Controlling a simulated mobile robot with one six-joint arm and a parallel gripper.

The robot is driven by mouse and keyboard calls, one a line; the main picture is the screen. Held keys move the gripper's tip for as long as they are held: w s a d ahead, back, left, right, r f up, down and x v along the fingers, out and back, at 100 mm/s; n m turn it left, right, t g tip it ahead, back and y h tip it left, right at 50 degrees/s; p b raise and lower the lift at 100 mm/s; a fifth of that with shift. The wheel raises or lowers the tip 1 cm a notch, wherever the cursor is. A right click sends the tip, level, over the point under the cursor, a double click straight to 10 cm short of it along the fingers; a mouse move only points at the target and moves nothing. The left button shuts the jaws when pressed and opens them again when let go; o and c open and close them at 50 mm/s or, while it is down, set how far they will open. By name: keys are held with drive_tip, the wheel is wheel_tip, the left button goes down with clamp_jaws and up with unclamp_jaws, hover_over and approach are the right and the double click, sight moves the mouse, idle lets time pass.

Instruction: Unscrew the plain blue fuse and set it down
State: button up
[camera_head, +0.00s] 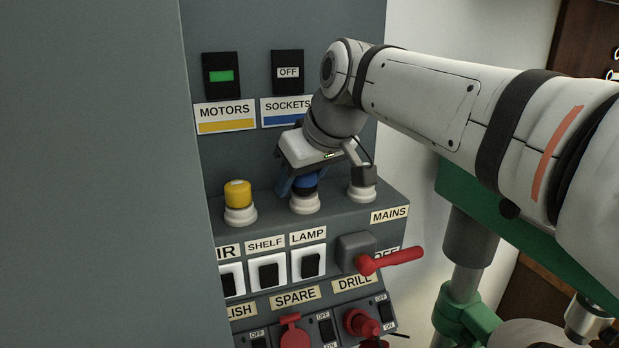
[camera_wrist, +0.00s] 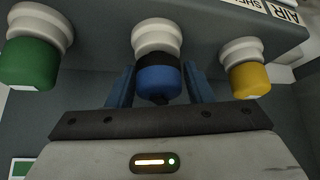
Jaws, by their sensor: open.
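A blue fuse (camera_wrist: 158,80) with a black band near its base sits upright in a white holder (camera_wrist: 157,37), the middle of three on the panel ledge. In the head view the fuse (camera_head: 305,185) is partly hidden by my gripper (camera_head: 303,182). In the wrist view my gripper (camera_wrist: 160,85) is open, its blue fingers on either side of the fuse. I cannot tell whether they touch it.
A yellow fuse (camera_head: 237,193) and a green fuse (camera_wrist: 32,63) flank the blue one. Below are a red MAINS lever (camera_head: 390,260) and white switches (camera_head: 268,272). The MOTORS indicator (camera_head: 221,76) glows green; the SOCKETS one (camera_head: 288,72) reads OFF.

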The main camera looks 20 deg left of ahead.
idle(0.3)
drive_tip(key=shift+w+m+t+h, duration=0.1)
drive_tip(key=shift+m+t+h, duration=0.3)
drive_tip(key=shift+m, duration=0.5)
drive_tip(key=shift+d+m+t, duration=0.1)
drive_tip(key=shift+m+t, duration=0.3)
drive_tip(key=shift+m, duration=0.4)
drive_tip(key=shift+h, duration=0.3)
drive_tip(key=shift+w+m+t+h, duration=0.1)
drive_tip(key=shift+m+t+h, duration=0.25)
drive_tip(key=shift+m, duration=0.55)
drive_tip(key=shift+d, duration=0.1)
drive_tip(key=shift+m+h, duration=0.45)
drive_tip(key=shift+m, duration=0.45)
